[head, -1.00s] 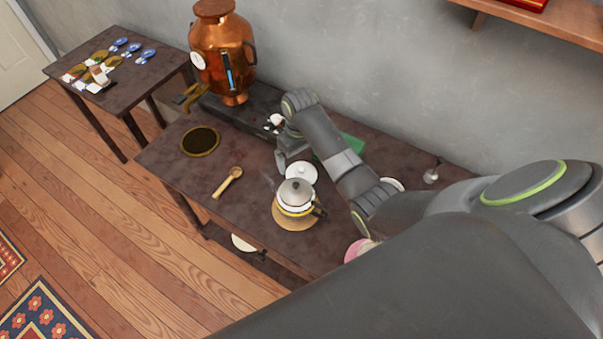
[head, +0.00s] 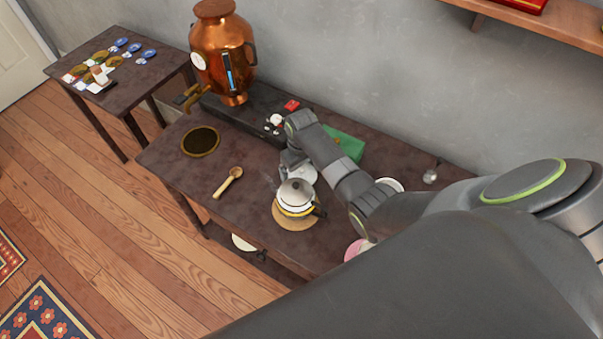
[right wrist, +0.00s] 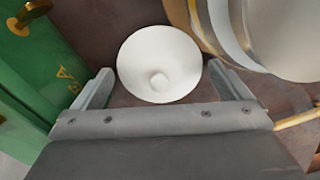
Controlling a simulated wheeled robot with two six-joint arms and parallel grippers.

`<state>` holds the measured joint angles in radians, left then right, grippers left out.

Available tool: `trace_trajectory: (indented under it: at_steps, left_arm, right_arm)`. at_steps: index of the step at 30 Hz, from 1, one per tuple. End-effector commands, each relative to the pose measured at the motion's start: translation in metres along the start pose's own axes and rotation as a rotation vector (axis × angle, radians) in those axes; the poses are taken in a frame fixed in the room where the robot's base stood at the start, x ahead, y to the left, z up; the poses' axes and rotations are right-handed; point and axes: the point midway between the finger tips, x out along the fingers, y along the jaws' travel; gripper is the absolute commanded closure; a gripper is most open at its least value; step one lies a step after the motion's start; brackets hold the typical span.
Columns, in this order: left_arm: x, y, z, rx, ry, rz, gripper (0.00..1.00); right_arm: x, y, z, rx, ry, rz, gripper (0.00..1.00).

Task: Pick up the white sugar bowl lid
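The white sugar bowl lid (right wrist: 160,52), a round disc with a small knob (right wrist: 159,81), lies in the right wrist view between the fingers of my right gripper. In the head view the lid (head: 308,174) is partly hidden behind that gripper. My right gripper (right wrist: 161,73) is open, one finger on each side of the lid, with nothing clamped. I cannot tell whether either finger touches it. In the head view the right gripper (head: 290,161) is just behind the teapot. My left gripper is not in view.
A pale teapot with a grey lid (head: 295,192) stands on a round mat (head: 290,220), close to the gripper. A green box (head: 346,146) is on the other side. A copper samovar (head: 222,50) stands at the back left. A wooden spoon (head: 228,182) lies left.

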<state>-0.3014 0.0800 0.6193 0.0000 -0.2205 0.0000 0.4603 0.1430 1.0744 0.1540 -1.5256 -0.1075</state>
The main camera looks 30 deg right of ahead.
Motion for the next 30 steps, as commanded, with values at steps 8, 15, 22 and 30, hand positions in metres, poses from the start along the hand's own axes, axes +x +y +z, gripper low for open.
trace_trajectory:
  at_steps: [8,15,22,30]
  left_arm:
    - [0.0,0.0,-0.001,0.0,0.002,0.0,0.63]
    - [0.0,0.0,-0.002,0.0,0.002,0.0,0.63]
    - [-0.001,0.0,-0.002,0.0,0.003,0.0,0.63]
    - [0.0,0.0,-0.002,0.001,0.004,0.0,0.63]
  right_arm:
    - [0.0,0.0,0.0,0.0,0.0,0.0,0.39]
    - [-0.002,0.0,-0.001,0.0,0.001,0.0,0.4]
    - [-0.027,0.001,-0.001,0.0,0.005,0.001,0.4]
    - [-0.075,0.0,-0.001,-0.001,0.005,0.001,0.4]
